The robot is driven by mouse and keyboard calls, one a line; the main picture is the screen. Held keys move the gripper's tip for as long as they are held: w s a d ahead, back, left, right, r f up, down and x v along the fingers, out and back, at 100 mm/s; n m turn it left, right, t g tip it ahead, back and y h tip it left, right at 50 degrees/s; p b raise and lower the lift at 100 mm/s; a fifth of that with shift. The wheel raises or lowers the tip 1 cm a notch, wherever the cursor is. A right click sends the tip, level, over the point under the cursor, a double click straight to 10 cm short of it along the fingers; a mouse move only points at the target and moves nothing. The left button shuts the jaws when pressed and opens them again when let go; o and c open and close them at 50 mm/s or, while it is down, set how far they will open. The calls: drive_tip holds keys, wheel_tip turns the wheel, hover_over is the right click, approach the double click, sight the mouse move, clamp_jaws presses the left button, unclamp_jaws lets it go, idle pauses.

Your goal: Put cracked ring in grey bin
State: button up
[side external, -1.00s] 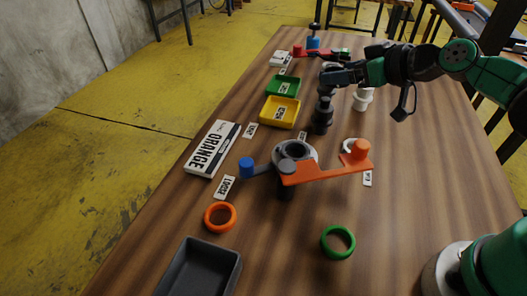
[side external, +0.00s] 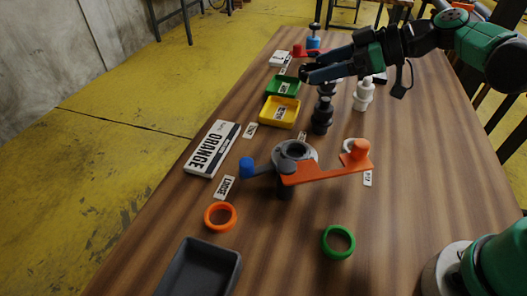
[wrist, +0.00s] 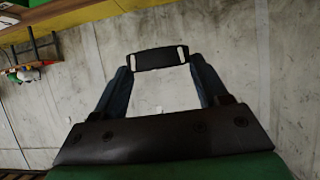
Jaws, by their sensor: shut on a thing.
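My gripper (side external: 308,72) is raised above the far part of the table in the side view. In the wrist view my gripper (wrist: 160,62) is shut on a short dark piece (wrist: 160,58) between its fingertips. I cannot tell whether this piece is a ring or has a crack. The grey bin (side external: 197,272) is empty, at the near left, far from my gripper. An orange ring (side external: 220,217) and a green ring (side external: 338,242) lie flat on the table; no crack shows on either.
A grey fixture with an orange arm (side external: 325,170) stands mid-table. A black post (side external: 321,118) stands below my gripper, with a white post (side external: 363,96) beside it. Yellow (side external: 280,112) and green (side external: 278,86) trays and an ORANGE box (side external: 212,148) line the left edge.

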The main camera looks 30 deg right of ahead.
sight(303, 153)
drive_tip(key=r+n+g+y, duration=0.1)
drive_tip(key=n, duration=0.1)
drive_tip(key=a+r+n+g+y, duration=0.1)
drive_tip(key=r+g, duration=0.1)
drive_tip(key=a+r+n+g+y, duration=0.1)
drive_tip(key=n+g, duration=0.1)
drive_tip(key=shift+a+r+n, duration=0.1)
drive_tip(key=shift+r+n, duration=0.1)
drive_tip(key=shift+n, duration=0.1)
drive_tip(key=shift+s+a+r+n+g, duration=0.1)
drive_tip(key=shift+a+r+n+g, duration=0.05)
drive_tip(key=shift+r+n+g, duration=0.55)
drive_tip(key=shift+f, duration=0.15)
wheel_tip(303, 153, down, 20)
drive_tip(key=shift+r, duration=0.2)
drive_tip(key=o, duration=1.2)
drive_tip(key=shift+o, duration=0.2)
drive_tip(key=shift+f, duration=0.1)
